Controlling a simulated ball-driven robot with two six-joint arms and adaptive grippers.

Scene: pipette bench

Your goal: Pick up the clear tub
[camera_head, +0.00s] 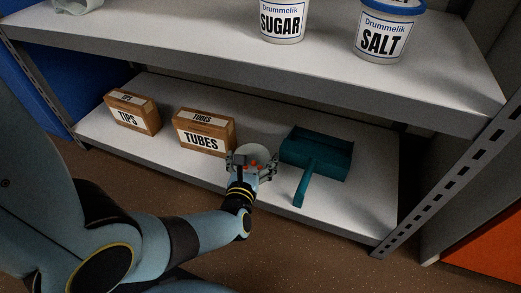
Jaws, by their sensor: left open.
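A pale, round thing that looks like the clear tub (258,151) stands on the lower shelf, between the TUBES box and the teal dustpan. Its near side is partly hidden by my left gripper (252,162). My left gripper is open, with its fingers spread to the left and right at the tub's near side. I cannot tell whether the fingers touch it. My right gripper is not in view.
Cardboard TUBES (204,138) and TIPS (136,116) boxes stand left of the tub. A teal dustpan (318,155) lies close on the right, handle forward. The upper shelf (200,40) overhangs, holding SUGAR (283,18) and SALT (382,35) tubs. A metal post (450,175) stands right.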

